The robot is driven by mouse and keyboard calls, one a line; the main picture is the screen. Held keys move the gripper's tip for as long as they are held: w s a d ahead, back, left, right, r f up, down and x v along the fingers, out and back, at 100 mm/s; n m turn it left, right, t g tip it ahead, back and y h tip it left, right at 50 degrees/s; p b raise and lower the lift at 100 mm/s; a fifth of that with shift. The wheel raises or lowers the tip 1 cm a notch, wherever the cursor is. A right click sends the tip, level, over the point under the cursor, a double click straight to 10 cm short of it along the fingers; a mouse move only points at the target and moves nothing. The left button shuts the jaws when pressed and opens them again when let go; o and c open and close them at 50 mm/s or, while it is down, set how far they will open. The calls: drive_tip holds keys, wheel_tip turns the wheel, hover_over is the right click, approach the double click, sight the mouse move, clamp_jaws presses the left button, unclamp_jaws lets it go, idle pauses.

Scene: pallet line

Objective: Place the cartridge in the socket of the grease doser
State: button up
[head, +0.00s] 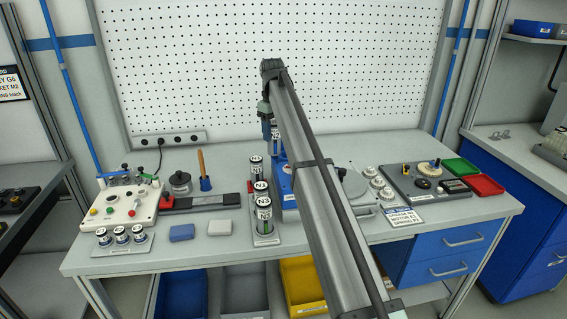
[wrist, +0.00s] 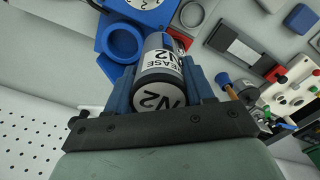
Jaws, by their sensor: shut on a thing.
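My gripper (wrist: 160,78) is shut on a dark-capped cartridge (wrist: 160,88) with a white label reading "GREASE N2". In the head view my gripper (head: 268,118) is above the blue grease doser (head: 287,184), largely behind my arm, and the cartridge (head: 275,135) shows below it. In the wrist view the doser's round blue socket (wrist: 124,42) is just left of the cartridge and looks empty. The cartridge appears apart from the socket; its height above it is hard to tell. A white dial (wrist: 146,4) sits on the doser's blue body.
A rack (head: 266,240) with several cartridges, some marked N3, stands in front of the doser. A control box (head: 128,208), dark tray (head: 203,201) and blue block (head: 182,233) lie left. White round parts (head: 377,183) and a grey board (head: 427,183) lie right.

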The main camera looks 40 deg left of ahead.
drive_tip(key=w+r, duration=0.1)
drive_tip(key=w, duration=0.1)
drive_tip(key=w+r, duration=0.1)
drive_tip(key=w+d+r, duration=0.1)
drive_tip(key=w+r, duration=0.1)
drive_tip(key=shift+w, duration=0.3)
drive_tip(key=shift+w+d+f, duration=0.1)
drive_tip(key=shift+w+f, duration=0.05)
drive_tip(key=shift+f, duration=1.4)
drive_tip(key=shift+w+d+f, duration=0.1)
drive_tip(key=shift+f, duration=1.45)
drive_tip(key=shift+w+f, duration=0.15)
drive_tip(key=shift+f, duration=1.4)
drive_tip(key=shift+f, duration=0.1)
drive_tip(key=o, duration=1.2)
wheel_tip(320, 180, up, 12)
drive_tip(key=shift+r, duration=0.1)
